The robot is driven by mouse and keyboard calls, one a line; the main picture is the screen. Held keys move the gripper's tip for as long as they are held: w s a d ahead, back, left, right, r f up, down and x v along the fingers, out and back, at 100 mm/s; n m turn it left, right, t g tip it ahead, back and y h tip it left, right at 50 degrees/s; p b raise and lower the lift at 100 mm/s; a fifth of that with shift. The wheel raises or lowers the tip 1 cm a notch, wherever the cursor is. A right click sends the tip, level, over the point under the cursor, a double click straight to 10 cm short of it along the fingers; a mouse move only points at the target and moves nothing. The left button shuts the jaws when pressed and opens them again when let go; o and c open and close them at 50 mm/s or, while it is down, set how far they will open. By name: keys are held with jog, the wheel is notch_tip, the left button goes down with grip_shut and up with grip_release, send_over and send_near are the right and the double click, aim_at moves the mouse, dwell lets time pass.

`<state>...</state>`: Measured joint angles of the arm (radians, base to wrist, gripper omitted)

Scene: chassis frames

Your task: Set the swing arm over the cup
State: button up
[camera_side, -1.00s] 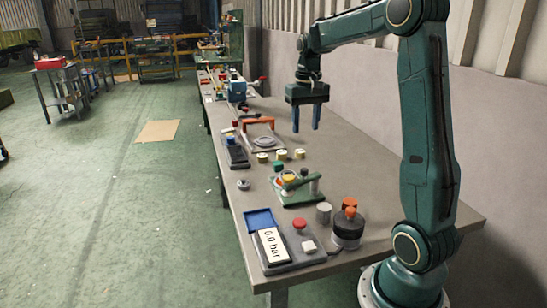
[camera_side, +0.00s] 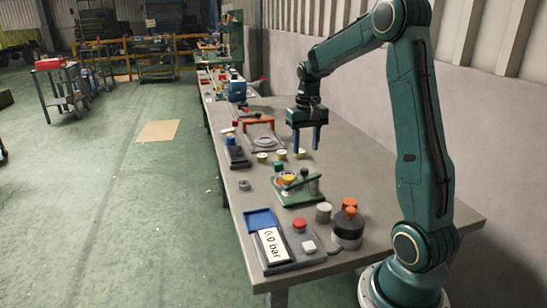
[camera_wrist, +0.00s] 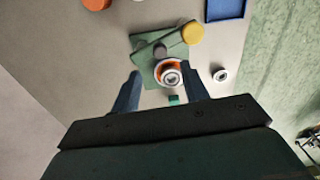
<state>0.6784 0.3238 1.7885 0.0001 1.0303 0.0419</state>
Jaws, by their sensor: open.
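The fixture's green base plate (camera_side: 297,196) lies on the bench and also shows in the wrist view (camera_wrist: 146,70). The green swing arm (camera_wrist: 176,41) runs from its post (camera_wrist: 160,49) to a yellow knob (camera_wrist: 193,33). The post also shows in the side view (camera_side: 314,184).
Several small pale cylinders (camera_side: 281,154) stand behind.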

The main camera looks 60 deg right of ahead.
aim_at(304, 169)
notch_tip(304, 169, down, 8)
jog(key=shift+r, duration=0.2)
dwell(0.3)
grip_shut()
